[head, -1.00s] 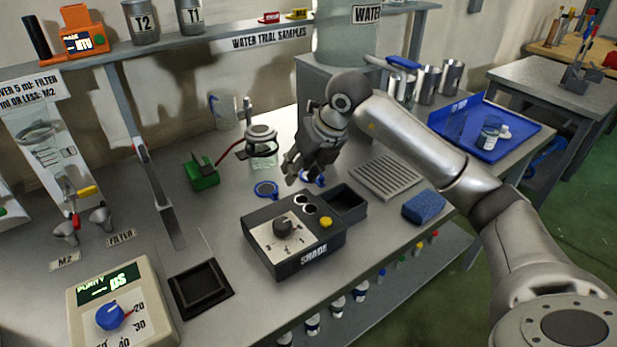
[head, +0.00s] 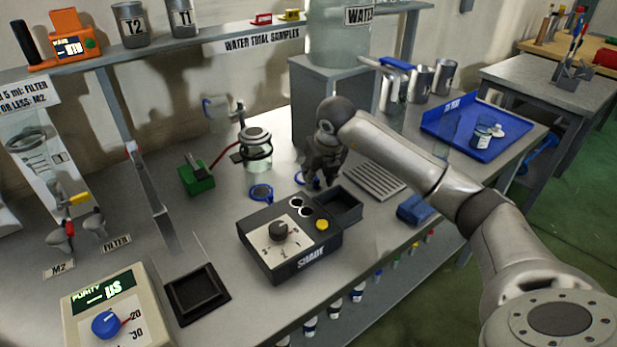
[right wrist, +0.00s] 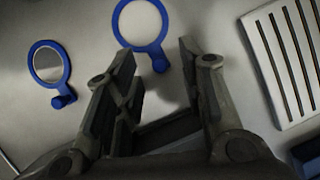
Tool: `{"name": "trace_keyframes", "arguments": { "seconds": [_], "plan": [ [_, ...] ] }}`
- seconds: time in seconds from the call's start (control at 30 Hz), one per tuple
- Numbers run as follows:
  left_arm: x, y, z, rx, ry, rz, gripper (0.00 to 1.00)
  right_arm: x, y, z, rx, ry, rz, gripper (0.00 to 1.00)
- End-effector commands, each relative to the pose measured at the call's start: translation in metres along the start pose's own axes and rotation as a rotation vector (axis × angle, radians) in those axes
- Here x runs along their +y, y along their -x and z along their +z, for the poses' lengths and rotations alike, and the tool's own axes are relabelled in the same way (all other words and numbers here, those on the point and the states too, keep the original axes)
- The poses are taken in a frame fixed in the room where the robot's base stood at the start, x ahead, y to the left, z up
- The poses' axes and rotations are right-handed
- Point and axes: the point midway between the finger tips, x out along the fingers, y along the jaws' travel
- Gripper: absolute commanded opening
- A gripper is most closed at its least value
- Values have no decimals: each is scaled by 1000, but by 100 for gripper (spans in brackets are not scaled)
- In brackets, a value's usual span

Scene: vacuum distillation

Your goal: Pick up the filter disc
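Two blue-rimmed round discs with small blue tabs lie flat on the bench. The left one (head: 261,192) has a grey face and also shows at the left of the right wrist view (right wrist: 48,63). The right one (right wrist: 140,24) has a paler face; in the head view it is mostly hidden behind my right gripper (head: 318,180). I cannot tell from looks alone which is the filter disc. In the right wrist view my right gripper (right wrist: 157,52) is open and empty, pointing down, with the right disc's tab between its fingertips in the picture. My left gripper is not in view.
The black shade box (head: 290,238) stands just in front of the gripper. A slotted grey rack (head: 374,182) and a blue sponge (head: 414,209) lie to the right. A glass jar on a stand (head: 256,150) and a green block (head: 197,178) are to the left.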

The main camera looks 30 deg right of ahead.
Motion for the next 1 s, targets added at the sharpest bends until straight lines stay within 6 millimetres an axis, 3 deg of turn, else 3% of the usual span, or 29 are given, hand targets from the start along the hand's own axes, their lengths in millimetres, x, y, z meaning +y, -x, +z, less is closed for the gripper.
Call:
{"name": "trace_keyframes", "arguments": {
  "seconds": [0.13, 0.37, 0.67, 1.0],
  "plan": [
    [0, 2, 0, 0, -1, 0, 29, 0, -13, 0, 1, -1, 1, 37],
    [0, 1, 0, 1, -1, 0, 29, 0, -15, 0, -1, 0, 0, 37],
    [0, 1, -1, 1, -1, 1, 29, 0, -14, 0, -1, 0, 0, 0],
    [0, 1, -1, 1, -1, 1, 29, 0, -13, 0, -2, 0, 1, 0]
  ]
}}
